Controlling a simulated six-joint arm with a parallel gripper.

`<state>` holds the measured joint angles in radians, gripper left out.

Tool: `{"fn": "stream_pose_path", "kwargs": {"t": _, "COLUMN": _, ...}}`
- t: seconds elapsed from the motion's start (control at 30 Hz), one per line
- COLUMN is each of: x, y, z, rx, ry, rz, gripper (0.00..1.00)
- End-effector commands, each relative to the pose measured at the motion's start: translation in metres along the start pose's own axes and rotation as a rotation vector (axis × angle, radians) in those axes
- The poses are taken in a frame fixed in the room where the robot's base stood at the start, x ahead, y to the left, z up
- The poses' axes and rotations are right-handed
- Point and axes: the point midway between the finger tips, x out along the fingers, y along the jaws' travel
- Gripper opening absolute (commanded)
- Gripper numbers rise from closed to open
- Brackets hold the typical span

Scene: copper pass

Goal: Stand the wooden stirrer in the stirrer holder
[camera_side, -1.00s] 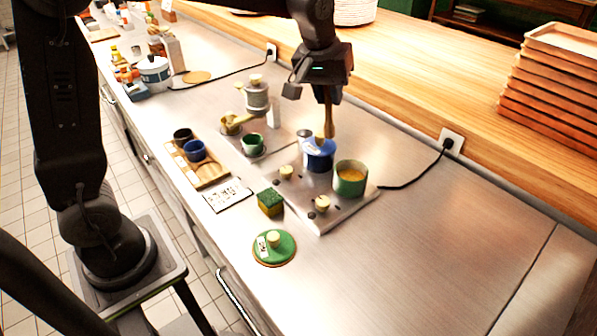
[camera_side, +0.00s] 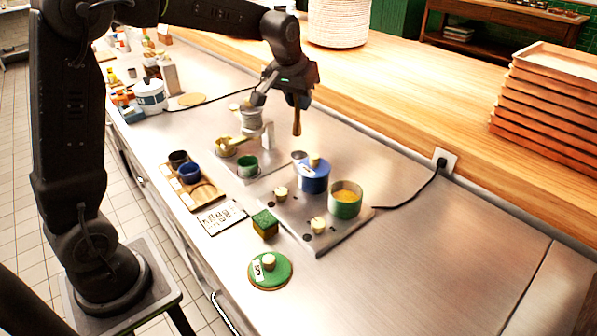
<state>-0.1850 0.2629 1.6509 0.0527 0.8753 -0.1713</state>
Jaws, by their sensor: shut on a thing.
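My gripper (camera_side: 297,98) is shut on the wooden stirrer (camera_side: 297,123), which hangs upright below it. The stirrer's lower end is in the air, above and slightly left of the blue pot (camera_side: 314,180) in the picture. A small grey metal cup (camera_side: 298,156) stands beside the blue pot, partly hidden by it. I cannot tell for sure whether this cup is the stirrer holder. A pale upright block (camera_side: 267,136) stands further left, beside a grey grinder-like device (camera_side: 251,122).
An open green pot (camera_side: 345,205) with yellow contents stands on the hob plate (camera_side: 322,243). A green lid (camera_side: 270,276), a sponge (camera_side: 265,226) and a wooden tray (camera_side: 208,197) with cups lie nearer. The steel counter at right is clear.

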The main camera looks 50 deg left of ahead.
Motion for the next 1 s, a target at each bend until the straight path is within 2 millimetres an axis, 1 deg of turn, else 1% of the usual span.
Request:
{"fn": "stream_pose_path", "kwargs": {"t": 0.07, "x": 0.01, "y": -0.003, "z": -0.006, "rx": -0.034, "ry": 0.022, "rz": -0.021, "gripper": 0.0}}
{"fn": "stream_pose_path", "kwargs": {"t": 0.13, "x": 0.019, "y": -0.004, "z": -0.007, "rx": -0.052, "ry": 0.033, "rz": -0.03, "gripper": 0.0}}
{"fn": "stream_pose_path", "kwargs": {"t": 0.3, "x": 0.047, "y": -0.005, "z": 0.002, "rx": -0.059, "ry": 0.036, "rz": -0.034, "gripper": 0.0}}
{"fn": "stream_pose_path", "kwargs": {"t": 0.53, "x": 0.069, "y": -0.005, "z": 0.011, "rx": -0.058, "ry": 0.036, "rz": -0.033, "gripper": 0.0}}
{"fn": "stream_pose_path", "kwargs": {"t": 0.73, "x": 0.099, "y": -0.005, "z": 0.022, "rx": -0.057, "ry": 0.036, "rz": -0.033, "gripper": 0.0}}
{"fn": "stream_pose_path", "kwargs": {"t": 0.83, "x": 0.105, "y": -0.005, "z": 0.024, "rx": -0.058, "ry": 0.039, "rz": -0.032, "gripper": 0.0}}
{"fn": "stream_pose_path", "kwargs": {"t": 1.0, "x": 0.106, "y": -0.005, "z": 0.024, "rx": -0.058, "ry": 0.04, "rz": -0.032, "gripper": 0.0}}
